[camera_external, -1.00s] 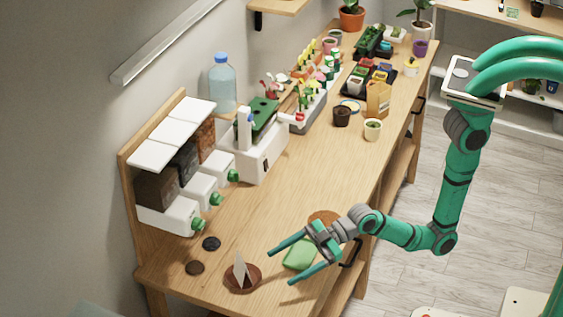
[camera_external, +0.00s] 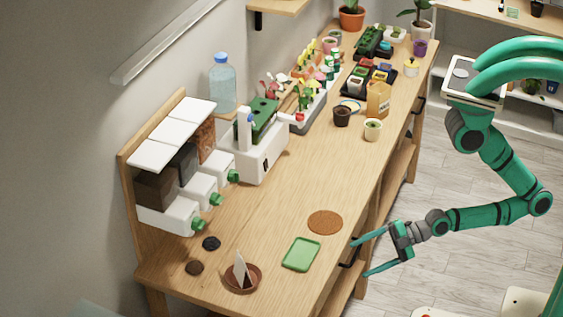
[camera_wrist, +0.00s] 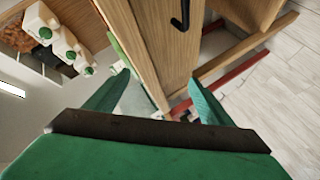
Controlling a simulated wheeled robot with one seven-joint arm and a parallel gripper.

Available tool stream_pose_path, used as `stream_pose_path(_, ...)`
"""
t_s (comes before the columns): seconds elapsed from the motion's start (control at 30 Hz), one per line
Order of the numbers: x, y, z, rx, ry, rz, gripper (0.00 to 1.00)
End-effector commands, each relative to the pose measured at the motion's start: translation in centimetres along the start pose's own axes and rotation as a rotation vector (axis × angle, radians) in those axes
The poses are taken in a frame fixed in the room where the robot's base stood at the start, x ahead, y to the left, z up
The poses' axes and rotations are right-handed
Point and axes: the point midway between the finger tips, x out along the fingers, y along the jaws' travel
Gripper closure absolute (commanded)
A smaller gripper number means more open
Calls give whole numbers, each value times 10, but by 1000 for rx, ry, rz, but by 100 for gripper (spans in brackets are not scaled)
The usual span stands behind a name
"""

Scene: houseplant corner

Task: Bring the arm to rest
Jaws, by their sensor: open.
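My green arm reaches in from the right in the external view, its elbow bent low over the floor. My gripper (camera_external: 362,258) is open and empty, just off the front edge of the wooden bench (camera_external: 290,205), beside the bench's drawer handle. In the wrist view my gripper (camera_wrist: 160,95) shows two spread green fingers with nothing between them. Beyond them are the bench's wooden front and a black handle (camera_wrist: 181,22).
A green tray (camera_external: 301,254), a round brown mat (camera_external: 325,222) and a brown saucer (camera_external: 242,279) with a white card lie at the bench's near end. White dispensers (camera_external: 170,215) line the wall side. Open floor (camera_external: 405,190) lies right of the bench.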

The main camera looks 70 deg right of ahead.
Motion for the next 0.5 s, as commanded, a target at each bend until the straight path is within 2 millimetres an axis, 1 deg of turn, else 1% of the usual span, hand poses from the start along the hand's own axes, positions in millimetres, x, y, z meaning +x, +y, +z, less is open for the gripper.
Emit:
stream_pose_path(0.03, -12, 3, 18, 55, -48, 22, 24)
stream_pose_path(0.2, -50, 23, 67, 318, -170, 150, 24)
stream_pose_path(0.27, -63, 29, 81, 413, -200, 202, 24)
stream_pose_path(0.4, -100, 43, 110, 650, -254, 341, 24)
stream_pose_path(0.5, -128, 51, 125, 812, -271, 446, 24)
